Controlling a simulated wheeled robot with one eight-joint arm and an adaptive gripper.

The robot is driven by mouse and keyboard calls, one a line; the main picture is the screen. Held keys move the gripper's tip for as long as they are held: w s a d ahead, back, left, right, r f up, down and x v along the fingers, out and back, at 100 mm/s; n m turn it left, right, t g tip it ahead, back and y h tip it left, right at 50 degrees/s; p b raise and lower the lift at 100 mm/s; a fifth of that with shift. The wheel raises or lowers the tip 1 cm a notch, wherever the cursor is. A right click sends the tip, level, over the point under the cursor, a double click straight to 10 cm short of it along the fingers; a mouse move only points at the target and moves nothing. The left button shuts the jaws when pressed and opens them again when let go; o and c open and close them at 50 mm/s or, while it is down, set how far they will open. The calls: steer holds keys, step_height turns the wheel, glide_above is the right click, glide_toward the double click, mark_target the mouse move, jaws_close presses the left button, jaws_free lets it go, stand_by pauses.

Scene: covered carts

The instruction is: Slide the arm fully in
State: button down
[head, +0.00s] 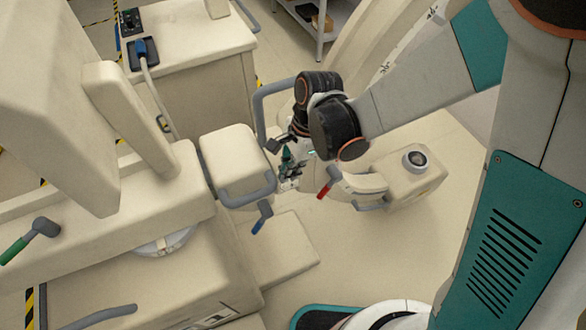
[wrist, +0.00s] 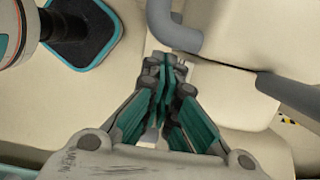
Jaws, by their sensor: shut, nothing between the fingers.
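The covered machine (head: 110,230) fills the left of the head view. A beige arm end block (head: 236,155) juts from it, with a grey handle (head: 248,200) along its lower edge. How far this arm is slid out I cannot tell. My gripper (head: 287,160) is just right of the block, near a tall grey loop handle (head: 257,110). In the wrist view my gripper (wrist: 165,75) is shut and empty. A grey handle (wrist: 172,30) curves above its fingertips, and a grey bar (wrist: 290,95) lies to the right. Contact with any handle is not clear.
A red lever (head: 326,187), a blue lever (head: 261,218) and a green lever (head: 20,245) stick out around the machine. A beige unit with a round dark cap (head: 416,160) stands right of my gripper. Open floor (head: 340,240) lies below.

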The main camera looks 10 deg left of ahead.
stand_by(0.3)
steer(key=shift+s+a+r+b, duration=0.1)
steer(key=shift+s+a+b, duration=0.3)
steer(key=shift+a, duration=0.35)
steer(key=shift+s, duration=0.1)
steer(key=w+d+r+p, duration=0.1)
steer(key=w+d+r, duration=0.2)
steer(key=d+r, duration=0.3)
steer(key=v, duration=0.2)
steer(key=shift+w+a+r, duration=0.15)
steer(key=shift+w+r, duration=0.05)
steer(key=shift+r, duration=0.25)
steer(key=shift+w, duration=0.1)
stand_by(0.9)
